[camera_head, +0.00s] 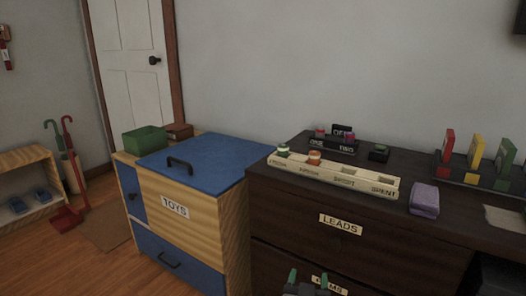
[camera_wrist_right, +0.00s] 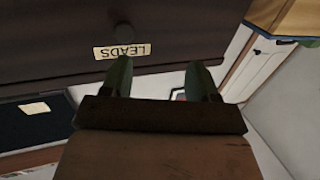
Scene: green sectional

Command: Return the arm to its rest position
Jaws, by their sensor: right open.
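My right gripper (camera_head: 308,280) shows at the bottom edge of the head view, in front of the dark dresser (camera_head: 366,247). Its two green fingertips are apart with nothing between them. In the right wrist view the gripper (camera_wrist_right: 157,70) is also open and empty, with the dresser's LEADS label (camera_wrist_right: 122,51) behind it. The gripper looks clear of the drawer front, though the exact gap cannot be told. Most of the right arm is out of the head view. My left gripper is not in view.
The dresser top holds a pale divided tray (camera_head: 333,176), a purple block (camera_head: 424,200) and several upright coloured pieces (camera_head: 475,154). A wooden toy chest (camera_head: 188,214) with a blue lid stands left of it. Open wooden floor (camera_head: 110,268) lies at the left.

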